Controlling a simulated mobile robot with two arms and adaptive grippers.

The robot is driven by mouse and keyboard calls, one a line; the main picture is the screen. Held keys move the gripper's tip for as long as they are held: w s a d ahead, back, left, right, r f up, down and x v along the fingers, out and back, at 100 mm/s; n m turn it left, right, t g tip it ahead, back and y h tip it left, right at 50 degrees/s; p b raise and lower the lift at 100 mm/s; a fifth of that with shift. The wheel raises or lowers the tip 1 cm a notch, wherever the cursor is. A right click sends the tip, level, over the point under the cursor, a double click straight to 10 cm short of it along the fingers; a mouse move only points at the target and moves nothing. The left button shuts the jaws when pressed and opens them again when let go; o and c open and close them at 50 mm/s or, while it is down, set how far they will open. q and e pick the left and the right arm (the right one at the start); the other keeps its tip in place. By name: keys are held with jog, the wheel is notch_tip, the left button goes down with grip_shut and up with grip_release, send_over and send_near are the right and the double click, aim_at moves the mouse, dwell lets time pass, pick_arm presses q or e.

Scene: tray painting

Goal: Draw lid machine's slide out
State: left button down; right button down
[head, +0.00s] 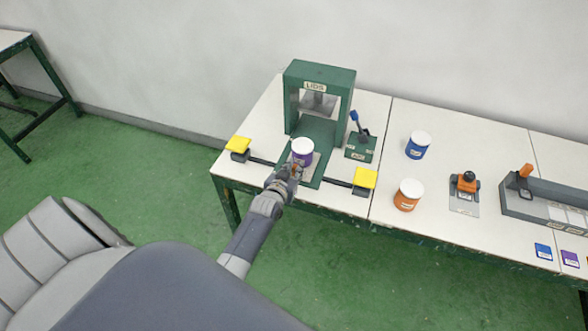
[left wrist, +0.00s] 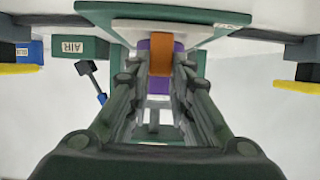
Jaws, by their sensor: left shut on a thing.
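The lid machine (head: 320,75) is a green frame marked LIDS on the white table. Its green bed (head: 318,130) runs from under the frame toward the table's front edge. A pale slide plate (head: 316,160) lies at the bed's front end, clear of the frame, with a white-lidded purple can (head: 302,151) upright on it. My left gripper (head: 293,172) is at the front of the plate, shut on an orange handle (left wrist: 160,56). The purple can (left wrist: 142,52) shows behind the handle in the left wrist view. My fingers hide part of the handle. My right gripper is not in view.
Yellow pads (head: 238,144) (head: 365,178) flank the bed on dark bars. A green AIR box (head: 361,149) with a blue-tipped lever stands to its right. Blue (head: 417,147) and orange (head: 408,196) cans and a small orange-and-grey device (head: 466,182) stand farther right.

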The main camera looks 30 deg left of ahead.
pick_arm(q)
jog(key=c, duration=1.6)
grip_release()
jog(key=shift+s+f, duration=0.2)
jog(key=shift+f, duration=0.05)
jog(key=shift+o, duration=0.8)
jog(key=shift+r, duration=0.2)
jog(key=shift+s, duration=0.1)
jog(key=shift+s+d+r, duration=0.15)
jog(key=shift+s, duration=0.3)
jog(key=v, duration=1.1)
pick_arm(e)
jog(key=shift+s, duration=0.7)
